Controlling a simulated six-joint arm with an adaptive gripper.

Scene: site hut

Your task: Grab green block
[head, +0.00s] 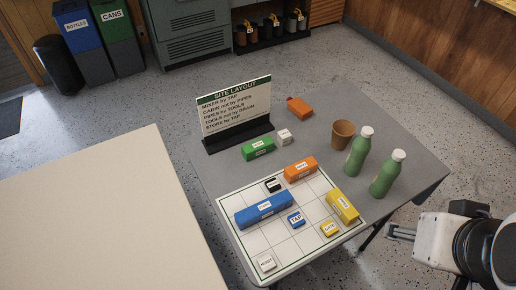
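A green block (258,148) with a white label lies on the grey table, just in front of the black base of the sign and beyond the far edge of the white grid board. My gripper (388,234) is at the lower right, off the table's right side and well apart from the green block. Its fingers point left. They are small in the view, and I see nothing held between them.
A small white block (285,137) stands right of the green block; the sign (235,108) is behind it. The grid board (285,255) holds blue (263,209), orange (300,168) and yellow (342,206) blocks. Two green bottles (359,155) (387,177) and a brown cup (342,134) stand on the right.

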